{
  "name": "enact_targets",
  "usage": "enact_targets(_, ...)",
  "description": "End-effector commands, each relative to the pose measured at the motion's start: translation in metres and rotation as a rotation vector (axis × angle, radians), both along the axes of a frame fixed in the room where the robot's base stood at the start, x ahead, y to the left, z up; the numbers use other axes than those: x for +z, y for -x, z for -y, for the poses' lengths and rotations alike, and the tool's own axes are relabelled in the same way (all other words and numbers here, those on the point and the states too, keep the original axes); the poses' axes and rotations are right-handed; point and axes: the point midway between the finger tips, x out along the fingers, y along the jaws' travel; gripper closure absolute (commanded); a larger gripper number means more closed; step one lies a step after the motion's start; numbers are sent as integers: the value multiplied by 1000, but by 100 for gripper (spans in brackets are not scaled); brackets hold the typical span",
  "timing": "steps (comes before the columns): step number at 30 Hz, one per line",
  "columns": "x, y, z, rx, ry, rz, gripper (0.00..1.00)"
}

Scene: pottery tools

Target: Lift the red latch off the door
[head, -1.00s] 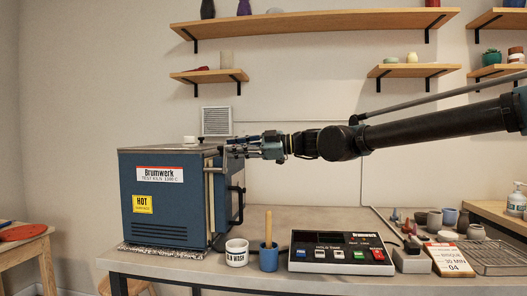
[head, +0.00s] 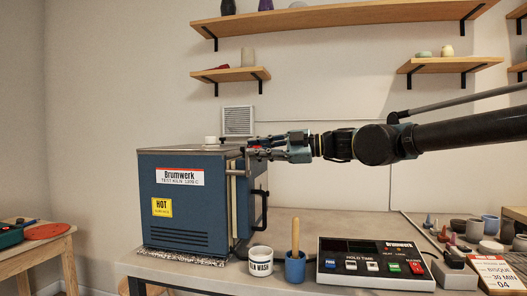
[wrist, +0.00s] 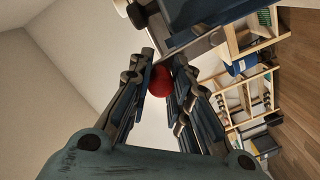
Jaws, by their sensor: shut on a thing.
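The blue kiln (head: 190,220) stands on the left of the bench in the head view. Its door (head: 243,200), with a black handle (head: 264,208), is on its right side and looks closed. My gripper (head: 256,147) reaches in from the right to the door's upper edge. In the wrist view the red latch (wrist: 160,82), a rounded red knob, sits between the fingers of my gripper (wrist: 163,70), which is shut on it.
A white cup (head: 261,261), a blue cup with a wooden handle (head: 295,266) and a control box (head: 375,282) stand right of the kiln. A small white object (head: 210,140) sits on its top. Shelves (head: 340,20) hang above my arm.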

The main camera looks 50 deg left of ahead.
Motion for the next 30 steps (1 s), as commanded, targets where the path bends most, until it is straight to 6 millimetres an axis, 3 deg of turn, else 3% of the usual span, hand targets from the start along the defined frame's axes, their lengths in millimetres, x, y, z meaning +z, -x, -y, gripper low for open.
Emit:
enact_targets(5, -1, 1, 1, 3, 2, 2, 100)
enact_targets(6, -1, 2, 1, 4, 1, 2, 73)
enact_targets(8, -1, 2, 1, 4, 0, 1, 60)
enact_targets(20, 0, -1, 3, 2, 1, 0, 60)
enact_targets(30, 3, -30, 45, 1, 1, 0, 60)
